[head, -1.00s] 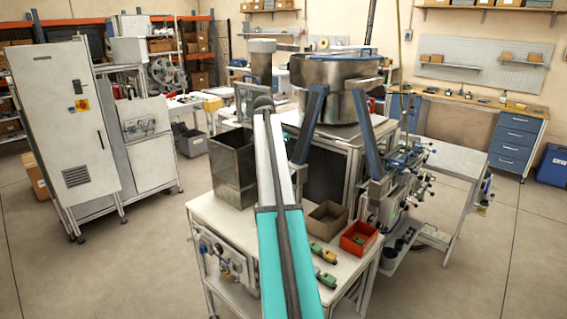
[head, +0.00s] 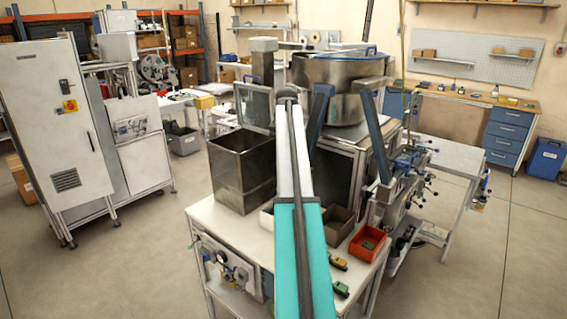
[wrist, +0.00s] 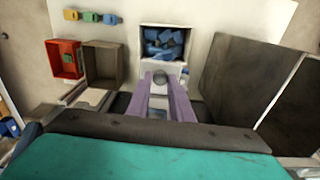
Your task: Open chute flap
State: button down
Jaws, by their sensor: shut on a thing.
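In the wrist view, the two purple fingers of my gripper (wrist: 159,86) are closed around a small round grey knob (wrist: 160,75). The knob appears to be the handle of the chute flap; the flap panel itself is not clear in this view. In the head view, a grey framed panel (head: 255,106) stands just left of my arm's upper end and may be the flap; I cannot tell. My arm hides the gripper and knob there.
A tall metal bin (head: 243,165), a brown bin (head: 339,228) and a red bin (head: 369,245) stand on the white table. A white bin holding blue parts (wrist: 163,45) shows beyond the knob in the wrist view. A steel bowl (head: 340,80) rises behind.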

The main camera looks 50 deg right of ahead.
jog(key=shift+s+f, duration=0.25)
jog(key=shift+f, duration=0.05)
